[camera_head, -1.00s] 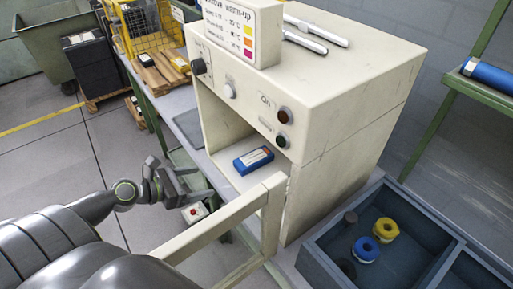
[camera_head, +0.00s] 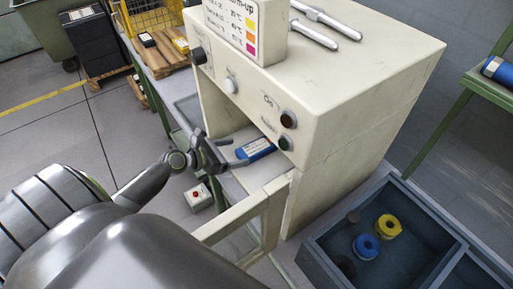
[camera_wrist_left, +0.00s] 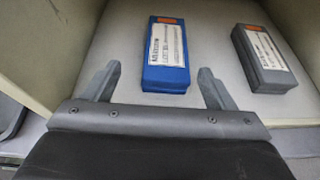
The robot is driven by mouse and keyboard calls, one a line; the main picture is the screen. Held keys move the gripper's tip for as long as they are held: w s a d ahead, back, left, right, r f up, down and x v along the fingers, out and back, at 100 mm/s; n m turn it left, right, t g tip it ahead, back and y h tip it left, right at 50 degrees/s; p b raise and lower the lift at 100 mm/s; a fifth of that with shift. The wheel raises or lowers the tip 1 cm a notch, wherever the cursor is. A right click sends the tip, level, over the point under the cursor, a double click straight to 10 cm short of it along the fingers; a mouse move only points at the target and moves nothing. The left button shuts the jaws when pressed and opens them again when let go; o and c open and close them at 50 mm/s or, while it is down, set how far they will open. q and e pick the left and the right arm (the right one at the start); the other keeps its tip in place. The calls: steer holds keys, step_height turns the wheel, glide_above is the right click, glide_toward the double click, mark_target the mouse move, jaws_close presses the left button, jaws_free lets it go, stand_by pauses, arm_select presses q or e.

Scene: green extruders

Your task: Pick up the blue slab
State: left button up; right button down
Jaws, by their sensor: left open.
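The blue slab (camera_head: 256,150) lies on the floor of the cream oven-like cabinet, just inside its open front. In the left wrist view the blue slab (camera_wrist_left: 167,55) has a white printed label and an orange end, and lies flat ahead of the fingers. My left gripper (camera_head: 232,155) is open at the cabinet mouth, its fingertips close to the slab. In the left wrist view the left gripper (camera_wrist_left: 152,85) has one finger on each side of the slab's near end, with gaps. My right gripper is not in view.
A grey slab (camera_wrist_left: 262,60) lies right of the blue one inside the cabinet (camera_head: 335,120). The cabinet's open door frame (camera_head: 235,215) juts out below my gripper. A blue-grey bin (camera_head: 320,255) with blue and yellow spools stands at right. Two metal tools lie on top.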

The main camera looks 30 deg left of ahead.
mark_target(250, 149)
arm_select(q)
steer(key=x, duration=0.7)
steer(key=shift+d+r+p, duration=0.1)
steer(key=shift+d+p, duration=0.25)
steer(key=shift+d, duration=0.1)
steer(key=shift+s, duration=0.1)
steer(key=c, duration=1.2)
steer(key=shift+r, duration=0.1)
steer(key=shift+c, duration=0.2)
